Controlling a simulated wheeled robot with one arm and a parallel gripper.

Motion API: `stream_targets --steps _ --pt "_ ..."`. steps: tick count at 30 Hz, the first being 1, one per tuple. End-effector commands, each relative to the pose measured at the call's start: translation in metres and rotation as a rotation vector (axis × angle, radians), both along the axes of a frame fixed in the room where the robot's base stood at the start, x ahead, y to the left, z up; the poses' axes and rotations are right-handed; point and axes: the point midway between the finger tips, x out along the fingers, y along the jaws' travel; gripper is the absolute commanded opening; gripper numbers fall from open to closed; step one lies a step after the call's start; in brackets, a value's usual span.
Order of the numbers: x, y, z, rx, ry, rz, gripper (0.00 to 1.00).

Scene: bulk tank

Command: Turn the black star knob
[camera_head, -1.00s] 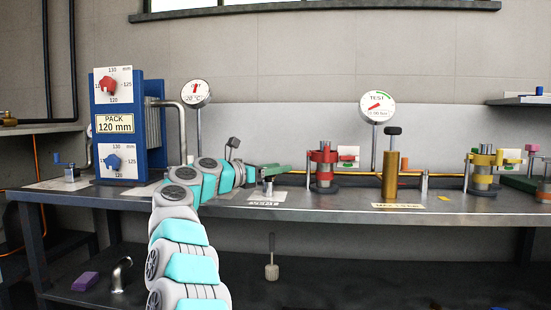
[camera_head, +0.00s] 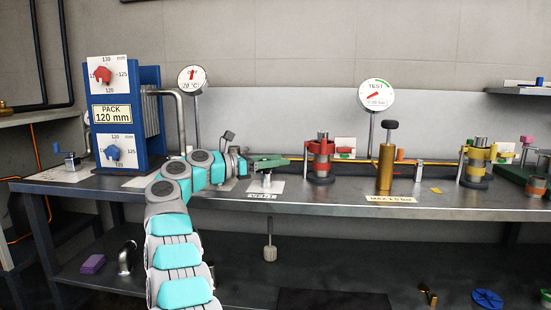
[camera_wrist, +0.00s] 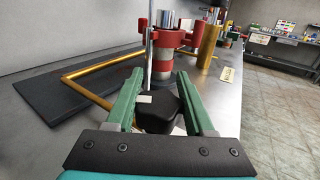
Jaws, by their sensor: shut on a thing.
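The black star knob (camera_wrist: 163,113) is in the wrist view, between the two green fingers of my gripper (camera_wrist: 159,84), which is shut on it. A small pale mark shows near the knob's left edge. In the head view my gripper (camera_head: 269,162) is low over the bench, above a small metal fitting (camera_head: 266,184) on a white label plate. The knob itself cannot be made out there, hidden by the fingers.
A red-collared cylinder (camera_head: 320,160) and a brass cylinder (camera_head: 386,166) stand to the right on the bench (camera_head: 345,203). A blue plate pack (camera_head: 151,124) stands to the left. In the wrist view a brass pipe (camera_wrist: 100,67) runs close by on the left.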

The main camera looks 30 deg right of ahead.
Motion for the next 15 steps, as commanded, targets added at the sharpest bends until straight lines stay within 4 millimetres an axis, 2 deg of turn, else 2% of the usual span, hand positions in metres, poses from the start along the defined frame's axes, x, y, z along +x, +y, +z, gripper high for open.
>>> stream_targets --steps 9,10,15 --pt "-0.0001 -0.0009 0.0009 -0.002 -0.001 0.0 0.0" --pt "0.0 -0.0009 0.0009 -0.002 -0.001 0.0 0.56" --pt "0.0 -0.0006 0.0005 -0.001 -0.001 0.0 0.75"
